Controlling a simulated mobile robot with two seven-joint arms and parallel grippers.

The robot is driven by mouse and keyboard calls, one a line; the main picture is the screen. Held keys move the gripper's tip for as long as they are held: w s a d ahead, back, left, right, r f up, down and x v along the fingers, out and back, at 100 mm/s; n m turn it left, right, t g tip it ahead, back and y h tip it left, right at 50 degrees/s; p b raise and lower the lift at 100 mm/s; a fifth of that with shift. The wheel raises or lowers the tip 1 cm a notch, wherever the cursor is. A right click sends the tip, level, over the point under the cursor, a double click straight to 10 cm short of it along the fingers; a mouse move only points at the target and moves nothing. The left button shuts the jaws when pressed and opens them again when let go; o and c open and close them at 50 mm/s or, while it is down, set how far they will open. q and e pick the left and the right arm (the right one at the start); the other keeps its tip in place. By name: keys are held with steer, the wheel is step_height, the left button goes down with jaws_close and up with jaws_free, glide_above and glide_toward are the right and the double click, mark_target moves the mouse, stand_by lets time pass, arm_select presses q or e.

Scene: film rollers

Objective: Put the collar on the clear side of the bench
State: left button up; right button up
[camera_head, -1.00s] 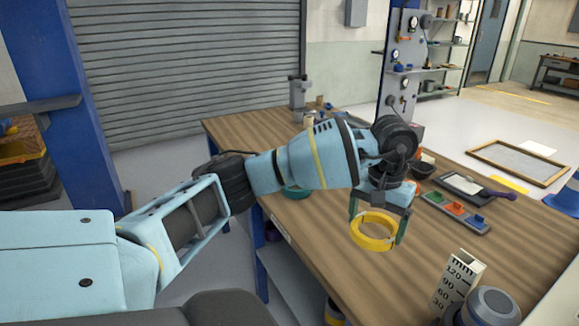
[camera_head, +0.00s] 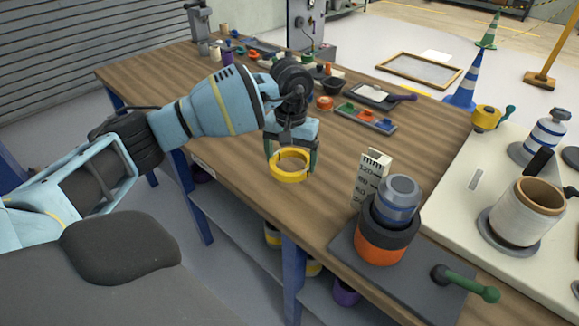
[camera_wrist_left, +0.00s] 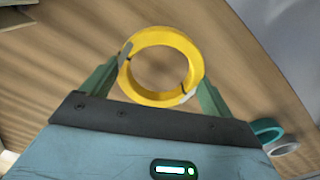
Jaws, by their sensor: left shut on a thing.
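The collar appears to be the yellow ring (camera_head: 289,177). My left gripper (camera_head: 291,165) is shut on it, with one green finger on each side of the ring. The left wrist view shows the ring (camera_wrist_left: 158,97) between the fingers (camera_wrist_left: 165,68), with wood grain visible through its open middle. The ring is over the wooden bench (camera_head: 225,160), near the front edge. I cannot tell whether it touches the top or hangs just above it. My right gripper is not in view.
A white mm gauge block (camera_head: 371,177) and an orange-and-black stack with a grey cap (camera_head: 382,241) stand right of the ring. A grey tray of coloured pieces (camera_head: 366,117) lies behind. Small items crowd the back. Bare wood surrounds the ring. A pale table (camera_head: 455,205) adjoins on the right.

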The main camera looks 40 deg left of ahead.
arm_select(q)
steer(key=shift+f, duration=1.85)
steer(key=shift+f, duration=0.2)
steer(key=o, duration=0.8)
steer(key=shift+r, duration=0.1)
step_height(320, 180, up, 12)
steer(key=shift+r, duration=0.1)
